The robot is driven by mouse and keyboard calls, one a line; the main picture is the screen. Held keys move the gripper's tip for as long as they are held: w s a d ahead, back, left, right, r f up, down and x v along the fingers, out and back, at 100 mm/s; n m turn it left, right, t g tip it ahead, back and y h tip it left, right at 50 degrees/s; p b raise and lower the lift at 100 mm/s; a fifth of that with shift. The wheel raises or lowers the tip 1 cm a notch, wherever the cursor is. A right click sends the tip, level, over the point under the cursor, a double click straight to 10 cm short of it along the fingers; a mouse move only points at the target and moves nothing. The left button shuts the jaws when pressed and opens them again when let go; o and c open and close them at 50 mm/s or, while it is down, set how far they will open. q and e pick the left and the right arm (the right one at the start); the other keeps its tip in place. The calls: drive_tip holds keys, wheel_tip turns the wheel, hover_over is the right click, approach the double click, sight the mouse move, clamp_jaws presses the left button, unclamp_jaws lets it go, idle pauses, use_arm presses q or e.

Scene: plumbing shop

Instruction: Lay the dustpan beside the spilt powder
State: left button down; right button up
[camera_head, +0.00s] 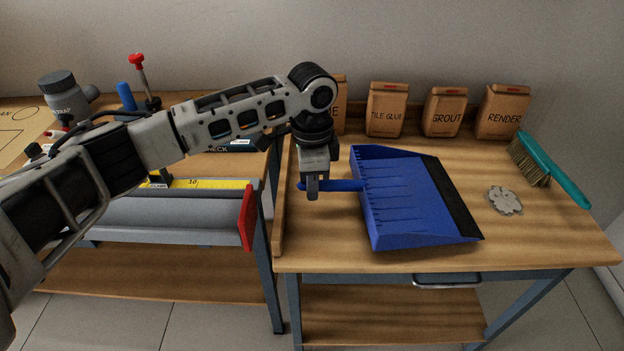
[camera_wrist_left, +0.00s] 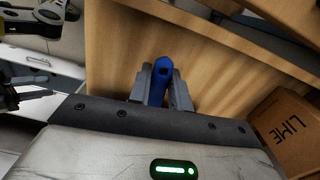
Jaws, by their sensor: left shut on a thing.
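The blue dustpan (camera_head: 405,205) is over the right-hand wooden table, its dark front lip facing right. I cannot tell whether it touches the tabletop. My left gripper (camera_head: 313,188) is shut on its blue handle, at the left side of the pan. The handle (camera_wrist_left: 161,82) also shows between the fingers of my left gripper (camera_wrist_left: 160,90) in the left wrist view. The spilt powder (camera_head: 505,200) is a small pale grey patch on the tabletop, right of the pan's lip with a short gap between.
A brush (camera_head: 545,168) with a teal handle lies right of the powder. Paper bags, among them the grout bag (camera_head: 444,112) and the render bag (camera_head: 503,112), stand along the back. A left workbench (camera_head: 170,275) carries a yellow rule (camera_head: 210,184) and a red-ended grey channel.

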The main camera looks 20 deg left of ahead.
use_arm(q)
drive_tip(key=shift+f, duration=1.4)
drive_tip(key=c, duration=1.2)
unclamp_jaws()
wheel_tip(320, 180, up, 16)
drive_tip(key=shift+p, duration=0.3)
